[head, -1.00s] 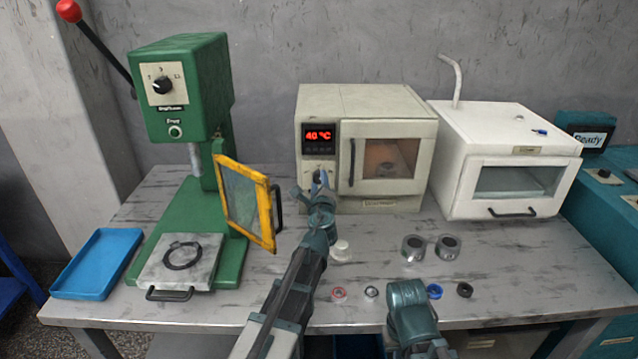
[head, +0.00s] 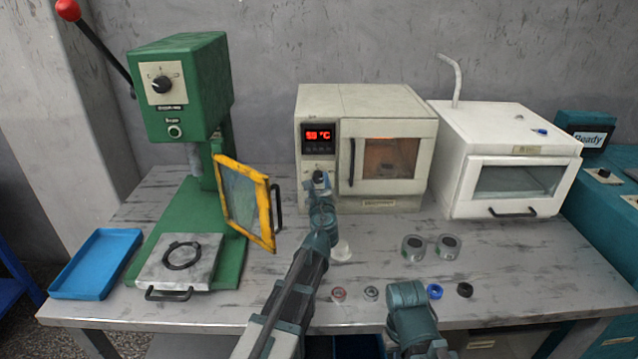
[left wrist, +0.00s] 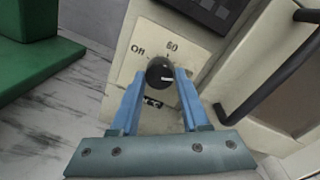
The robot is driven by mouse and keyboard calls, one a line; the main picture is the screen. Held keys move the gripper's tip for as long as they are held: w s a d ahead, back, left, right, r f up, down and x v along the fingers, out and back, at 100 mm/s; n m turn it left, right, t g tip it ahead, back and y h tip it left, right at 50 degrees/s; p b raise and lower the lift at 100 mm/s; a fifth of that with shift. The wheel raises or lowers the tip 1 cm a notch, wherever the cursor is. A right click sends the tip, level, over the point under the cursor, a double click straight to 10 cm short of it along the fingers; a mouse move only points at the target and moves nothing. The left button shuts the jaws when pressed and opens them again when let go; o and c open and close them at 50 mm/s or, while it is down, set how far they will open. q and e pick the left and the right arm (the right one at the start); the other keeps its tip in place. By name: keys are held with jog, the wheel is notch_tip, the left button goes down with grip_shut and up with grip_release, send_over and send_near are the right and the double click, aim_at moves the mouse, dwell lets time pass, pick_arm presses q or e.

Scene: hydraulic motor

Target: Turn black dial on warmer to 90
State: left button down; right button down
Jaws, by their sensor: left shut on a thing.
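The warmer (head: 370,97) is a beige box at the back middle of the table. Its red display (head: 319,135) reads about 50 °C, though the digits are small. The black dial (left wrist: 160,72) sits on its front panel below the display, with "60" and "OH"-like marks around it in the left wrist view. My left gripper (left wrist: 159,84) is shut on the dial, one blue finger on each side; in the head view it covers most of the dial. My right arm shows at the bottom middle of the head view, but its fingers are not visible.
The warmer's door handle (left wrist: 222,113) is close right of my left gripper. An open yellow-framed guard (head: 243,203) of the green press (head: 185,90) stands left of my arm. A white oven (head: 505,155) is at right. Several small parts lie in front.

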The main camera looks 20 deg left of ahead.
pick_arm(q)
jog(key=shift+s, duration=0.1)
jog(key=shift+c, duration=2)
grip_release()
